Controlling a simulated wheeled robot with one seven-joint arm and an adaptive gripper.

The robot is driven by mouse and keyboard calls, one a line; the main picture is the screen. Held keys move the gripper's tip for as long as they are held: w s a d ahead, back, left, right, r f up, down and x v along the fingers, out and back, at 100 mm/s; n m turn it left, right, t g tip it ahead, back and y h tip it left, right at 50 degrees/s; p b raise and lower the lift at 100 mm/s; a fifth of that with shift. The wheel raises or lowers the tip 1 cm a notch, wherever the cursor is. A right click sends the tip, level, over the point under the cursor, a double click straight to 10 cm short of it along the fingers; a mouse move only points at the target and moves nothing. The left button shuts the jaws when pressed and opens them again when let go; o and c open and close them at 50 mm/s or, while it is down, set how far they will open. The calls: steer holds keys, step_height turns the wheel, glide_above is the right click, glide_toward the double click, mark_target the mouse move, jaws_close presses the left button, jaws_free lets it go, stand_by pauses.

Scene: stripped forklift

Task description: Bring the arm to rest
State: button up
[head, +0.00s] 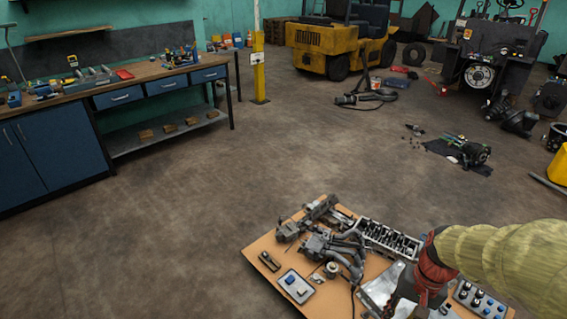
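My arm comes in from the right edge in a yellowish sleeve, with a dark red section at its wrist. It reaches down over the near table. My gripper (400,300) is a dark shape below the red section, low over the table's right part near the bottom edge of the head view. Its fingers are too small and dark to make out, so I cannot tell whether it is open or holds anything.
The tan table (262,243) carries engine parts, including a cylinder head (388,238), a grey tray (296,286) and a tray of small dark parts (480,300). A workbench (150,72) stands left, a yellow forklift (325,42) at the back.

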steer(key=s+a+r+n+t, duration=0.1)
steer(key=a+r+n+t, duration=0.1)
steer(key=r, duration=0.4)
steer(key=s+a+r+n+t+h+p, duration=0.1)
steer(key=s+a+r+n+t, duration=0.1)
steer(key=a+r, duration=0.2)
steer(key=s+a+r+n+t, duration=0.1)
steer(key=a+r, duration=0.3)
steer(key=r, duration=0.5)
steer(key=shift+s+n+t+h+p, duration=0.3)
steer(key=shift+s+n+t+p, duration=0.1)
steer(key=shift+t, duration=0.1)
